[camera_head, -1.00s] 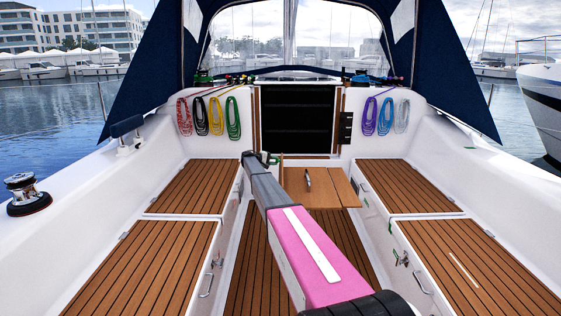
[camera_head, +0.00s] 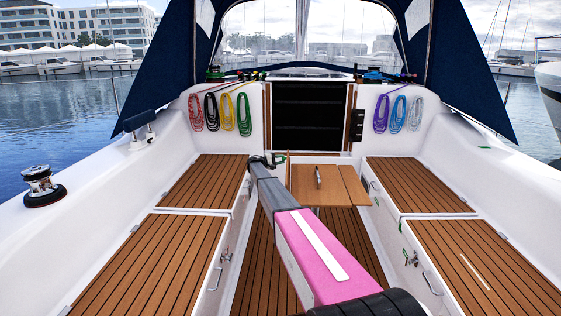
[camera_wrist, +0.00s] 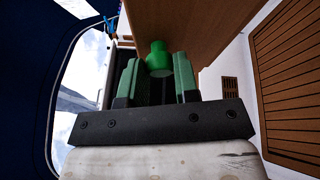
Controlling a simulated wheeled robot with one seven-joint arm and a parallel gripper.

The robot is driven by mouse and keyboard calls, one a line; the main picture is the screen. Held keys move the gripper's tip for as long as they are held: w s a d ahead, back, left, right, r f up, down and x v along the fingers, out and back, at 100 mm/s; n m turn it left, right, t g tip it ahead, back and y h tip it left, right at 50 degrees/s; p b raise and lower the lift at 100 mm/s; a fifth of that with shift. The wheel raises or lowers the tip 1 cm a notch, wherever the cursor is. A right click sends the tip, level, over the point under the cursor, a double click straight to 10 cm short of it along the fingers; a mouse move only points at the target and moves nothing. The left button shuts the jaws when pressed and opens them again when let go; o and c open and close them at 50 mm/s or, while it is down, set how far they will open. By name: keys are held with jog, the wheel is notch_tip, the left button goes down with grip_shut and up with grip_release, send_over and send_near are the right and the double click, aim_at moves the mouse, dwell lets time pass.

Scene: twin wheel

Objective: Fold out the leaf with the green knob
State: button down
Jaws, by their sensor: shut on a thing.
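The wooden table (camera_head: 315,190) stands in the middle of the cockpit. Its left leaf (camera_head: 288,168) shows in the head view as a thin upright edge on the table's left side. In the wrist view the leaf (camera_wrist: 195,22) is a brown panel at the top, with the green knob (camera_wrist: 158,60) on it. My gripper (camera_wrist: 160,78) has its green fingers on either side of the knob and is shut on it. In the head view my gripper (camera_head: 274,160) is at the table's left, and the knob cannot be made out clearly there.
Slatted benches line the left (camera_head: 205,182) and right (camera_head: 415,187) sides. The table's right leaf (camera_head: 354,185) lies flat. A dark companionway (camera_head: 307,116) is behind the table. Coiled ropes hang on both sides of it.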

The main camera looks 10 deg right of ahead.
jog(key=c, duration=0.8)
grip_release()
jog(key=shift+c, duration=0.2)
jog(key=s+a, duration=0.1)
jog(key=a, duration=0.9)
jog(key=shift+a+f, duration=0.25)
jog(key=shift+a, duration=0.05)
